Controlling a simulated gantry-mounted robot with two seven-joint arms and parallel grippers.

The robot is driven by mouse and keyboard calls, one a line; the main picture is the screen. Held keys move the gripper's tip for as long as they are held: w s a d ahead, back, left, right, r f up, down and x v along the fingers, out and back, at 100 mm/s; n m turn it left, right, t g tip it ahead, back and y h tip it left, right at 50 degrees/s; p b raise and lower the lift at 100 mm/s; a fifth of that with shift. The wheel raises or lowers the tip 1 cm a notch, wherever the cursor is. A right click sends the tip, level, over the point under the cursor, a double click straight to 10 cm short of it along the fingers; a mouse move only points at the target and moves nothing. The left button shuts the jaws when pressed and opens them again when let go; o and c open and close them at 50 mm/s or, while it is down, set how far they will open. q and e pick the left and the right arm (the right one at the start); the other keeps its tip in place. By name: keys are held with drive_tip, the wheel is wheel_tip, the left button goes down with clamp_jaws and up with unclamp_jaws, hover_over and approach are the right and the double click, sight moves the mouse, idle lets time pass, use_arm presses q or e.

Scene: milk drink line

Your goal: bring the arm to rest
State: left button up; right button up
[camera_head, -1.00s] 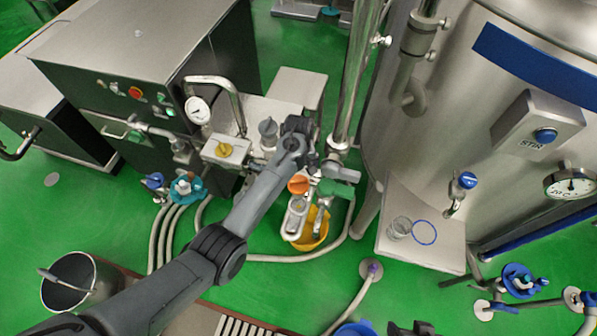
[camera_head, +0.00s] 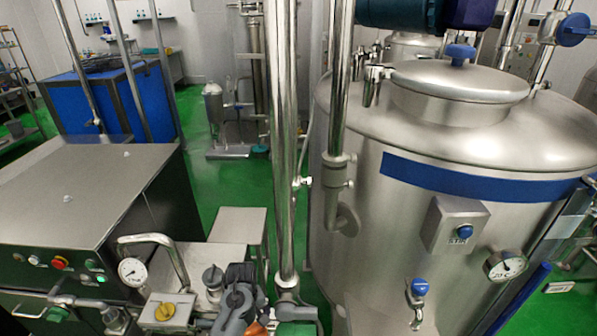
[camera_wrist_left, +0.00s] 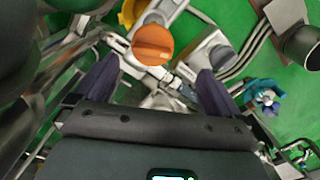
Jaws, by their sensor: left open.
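My left gripper (camera_wrist_left: 157,86) is open in the left wrist view, its two dark fingers spread apart with nothing held between them. An orange knob (camera_wrist_left: 153,44) lies just beyond and between the fingertips in that view; I cannot tell whether anything touches it. In the head view only the grey and black end of my left arm (camera_head: 238,300) shows at the bottom edge, among the valves; its fingers are hidden there. The orange knob (camera_head: 257,328) peeks out beside it. My right gripper is not in view.
A yellow knob (camera_head: 165,311) and a gauge (camera_head: 132,271) stand left of my arm. A tall steel pipe (camera_head: 283,150) rises close on its right. The big steel tank (camera_head: 375,220) fills the right side. A green-topped valve (camera_head: 296,328) is near the pipe's foot.

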use_arm(q)
drive_tip(key=s+a+f+g, duration=0.3)
drive_tip(key=s+f, duration=1.4)
drive_tip(key=s, duration=0.4)
drive_tip(key=s+a+r+m, duration=0.2)
drive_tip(key=s+m, duration=0.1)
drive_tip(key=s, duration=1.2)
wheel_tip(320, 180, up, 40)
drive_tip(key=w+d+m+t+p, duration=0.1)
drive_tip(key=m+t+p, duration=0.4)
drive_tip(key=p, duration=1.6)
drive_tip(key=shift+w+d+r+m+t, duration=0.2)
drive_tip(key=shift+w+m+t, duration=0.2)
drive_tip(key=shift+w+t, duration=0.5)
drive_tip(key=shift+s, duration=0.15)
